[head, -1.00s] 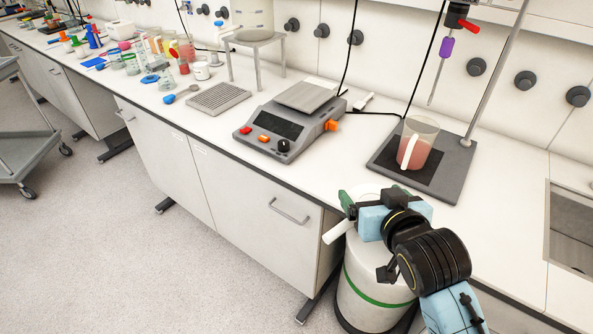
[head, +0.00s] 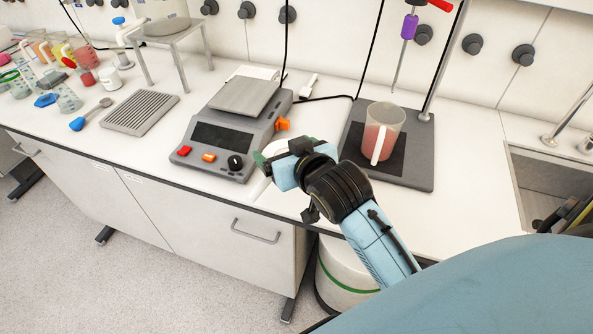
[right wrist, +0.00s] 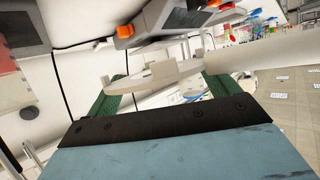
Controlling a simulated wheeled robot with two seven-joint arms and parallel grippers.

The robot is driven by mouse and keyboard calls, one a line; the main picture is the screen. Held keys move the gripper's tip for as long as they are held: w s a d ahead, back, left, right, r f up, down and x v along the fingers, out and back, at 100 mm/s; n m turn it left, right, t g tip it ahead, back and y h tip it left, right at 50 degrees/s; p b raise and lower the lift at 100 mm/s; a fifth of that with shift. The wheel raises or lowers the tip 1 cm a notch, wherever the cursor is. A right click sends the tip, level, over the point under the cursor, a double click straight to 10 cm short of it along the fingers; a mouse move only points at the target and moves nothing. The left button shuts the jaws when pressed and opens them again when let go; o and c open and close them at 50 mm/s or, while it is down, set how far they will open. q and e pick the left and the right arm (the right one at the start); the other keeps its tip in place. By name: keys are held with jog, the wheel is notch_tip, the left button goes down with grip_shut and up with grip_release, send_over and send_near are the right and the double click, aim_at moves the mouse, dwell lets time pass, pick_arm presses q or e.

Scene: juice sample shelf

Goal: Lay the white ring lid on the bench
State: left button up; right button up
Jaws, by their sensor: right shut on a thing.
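The white ring lid (head: 276,147) is in my right gripper (head: 268,164), partly hidden by it in the head view. The gripper is over the bench's front part, just right of the balance. In the right wrist view the lid (right wrist: 150,79) sits between the green fingers, with a broad white part reaching right. The gripper is shut on it. The white bench top (head: 455,222) lies below; I cannot tell the exact gap between lid and bench. My left gripper is not in view.
The grey balance (head: 215,137) stands left of the gripper. A dark stand base (head: 418,173) with a jug of pink liquid (head: 382,131) stands to the right. A sink (head: 540,185) is farther right. A white drum with a green band (head: 345,275) stands below the bench edge.

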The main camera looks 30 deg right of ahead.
jog(key=shift+m+h, duration=0.5)
jog(key=shift+h, duration=0.1)
jog(key=w+d+p, duration=0.1)
jog(key=d+p, duration=0.1)
jog(key=w+d+r+p, duration=0.1)
jog(key=d, duration=0.1)
jog(key=shift+w+r, duration=0.1)
jog(key=shift+w, duration=0.2)
jog(key=shift+m+h, duration=0.5)
jog(key=shift+m, duration=0.1)
jog(key=d+f, duration=0.1)
jog(key=f, duration=0.1)
jog(key=w+d+f, duration=0.1)
jog(key=f, duration=0.1)
jog(key=w+d+f+p, duration=0.1)
jog(key=d+f, duration=0.1)
jog(key=f, duration=0.1)
jog(key=shift+w, duration=0.1)
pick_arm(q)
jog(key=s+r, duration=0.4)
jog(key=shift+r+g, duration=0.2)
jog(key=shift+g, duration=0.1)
pick_arm(e)
jog(key=shift+f, duration=2)
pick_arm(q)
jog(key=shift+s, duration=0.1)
